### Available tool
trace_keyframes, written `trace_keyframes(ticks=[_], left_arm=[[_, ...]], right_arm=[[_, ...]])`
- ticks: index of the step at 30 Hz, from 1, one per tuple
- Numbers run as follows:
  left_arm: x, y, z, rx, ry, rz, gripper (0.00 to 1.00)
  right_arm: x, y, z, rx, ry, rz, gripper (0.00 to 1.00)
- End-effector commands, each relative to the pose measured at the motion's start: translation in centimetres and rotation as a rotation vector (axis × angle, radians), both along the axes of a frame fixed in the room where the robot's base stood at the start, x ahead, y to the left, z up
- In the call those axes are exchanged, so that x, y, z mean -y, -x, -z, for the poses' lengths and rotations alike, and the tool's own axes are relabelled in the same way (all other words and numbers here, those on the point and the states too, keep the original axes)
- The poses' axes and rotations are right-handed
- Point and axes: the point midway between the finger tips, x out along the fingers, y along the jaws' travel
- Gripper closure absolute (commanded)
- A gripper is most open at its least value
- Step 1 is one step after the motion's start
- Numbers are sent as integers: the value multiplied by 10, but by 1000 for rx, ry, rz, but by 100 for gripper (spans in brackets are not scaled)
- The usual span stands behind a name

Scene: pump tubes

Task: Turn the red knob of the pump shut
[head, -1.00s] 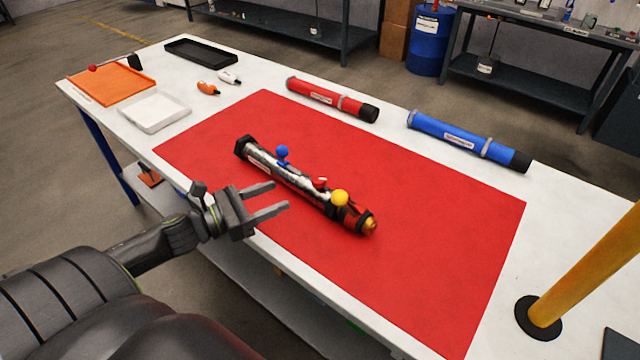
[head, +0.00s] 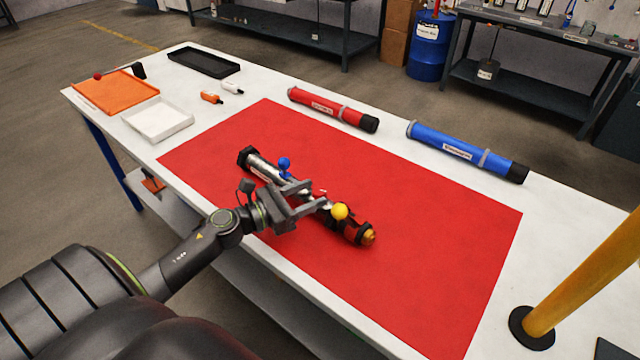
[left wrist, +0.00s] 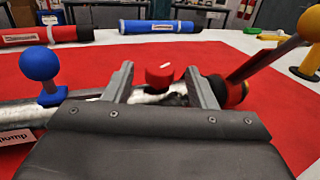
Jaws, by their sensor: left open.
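The pump (head: 261,168) is a silver tube with dark ends, lying on the red mat (head: 420,240). It carries a blue ball knob (head: 284,163), a red knob and a yellow ball (head: 340,211). In the left wrist view the red knob (left wrist: 160,75) shows between the fingertips, a little beyond them. My left gripper (head: 318,194) is open over the middle of the pump, and its fingers point at the red knob. In the head view the fingers mostly hide that knob. My left gripper also shows in the left wrist view (left wrist: 158,88). My right gripper is not in view.
A red tube (head: 330,108) and a blue tube (head: 465,150) lie behind the mat. Trays in orange (head: 118,90), white (head: 158,120) and black (head: 204,62) stand at the left. A yellow post (head: 580,270) rises at the right. The mat's right part is clear.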

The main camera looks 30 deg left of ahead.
Motion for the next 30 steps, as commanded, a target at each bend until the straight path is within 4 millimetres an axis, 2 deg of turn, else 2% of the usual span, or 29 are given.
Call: trace_keyframes(ticks=[1,7,19,28,30], left_arm=[[4,-7,-4,0,4,0,48],[12,-25,-2,0,2,-1,48],[15,-30,1,-1,0,1,50],[15,-30,0,0,-1,1,89],[15,-30,0,-1,0,1,93]], right_arm=[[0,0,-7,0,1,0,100],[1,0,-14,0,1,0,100],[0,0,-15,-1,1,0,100],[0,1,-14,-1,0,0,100],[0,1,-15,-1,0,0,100]])
